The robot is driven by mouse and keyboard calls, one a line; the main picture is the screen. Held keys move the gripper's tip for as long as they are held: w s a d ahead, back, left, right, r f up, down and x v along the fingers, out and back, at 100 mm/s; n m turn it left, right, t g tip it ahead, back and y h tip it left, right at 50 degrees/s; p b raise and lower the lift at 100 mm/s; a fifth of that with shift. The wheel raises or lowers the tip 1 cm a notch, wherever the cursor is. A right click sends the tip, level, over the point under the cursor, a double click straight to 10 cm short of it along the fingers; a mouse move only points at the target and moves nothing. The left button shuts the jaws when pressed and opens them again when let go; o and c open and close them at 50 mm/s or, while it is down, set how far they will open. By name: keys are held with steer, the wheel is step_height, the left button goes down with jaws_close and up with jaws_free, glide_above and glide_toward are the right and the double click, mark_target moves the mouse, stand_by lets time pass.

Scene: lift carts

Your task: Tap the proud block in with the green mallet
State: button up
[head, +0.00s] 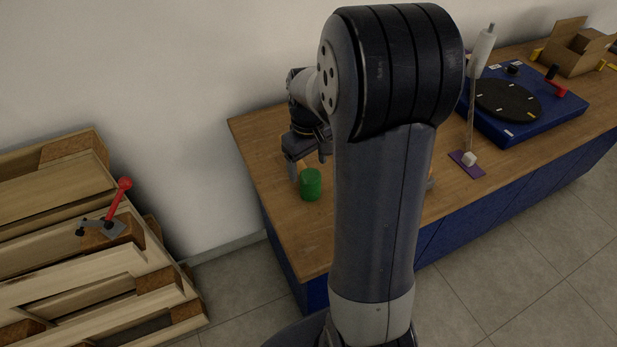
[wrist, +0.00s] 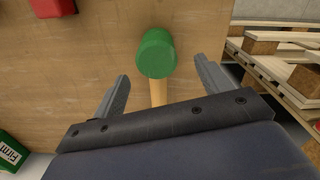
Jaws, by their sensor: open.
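The green mallet is on the wooden bench top, with its green head (head: 311,184) showing below my gripper (head: 308,166) in the head view. In the wrist view the green head (wrist: 156,53) lies just beyond the fingertips. Its pale wooden handle (wrist: 158,92) runs back between the two fingers of my gripper (wrist: 161,72). The fingers are apart, one on each side of the handle, with gaps visible on both sides. The rear of the handle is hidden by the gripper body. I cannot make out the proud block in either view; my arm covers much of the bench.
Wooden pallets (head: 65,215) with a red-handled clamp (head: 120,196) stand left of the bench (head: 270,150). A red object (wrist: 50,8) shows in the wrist view.

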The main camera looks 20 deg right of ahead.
mark_target(309, 183)
steer(key=shift+w+d+f, duration=0.1)
steer(key=shift+f, duration=1.3)
steer(key=shift+f+p, duration=0.4)
steer(key=shift+f, duration=2.2)
steer(key=shift+c, duration=0.4)
steer(key=c, duration=1.2)
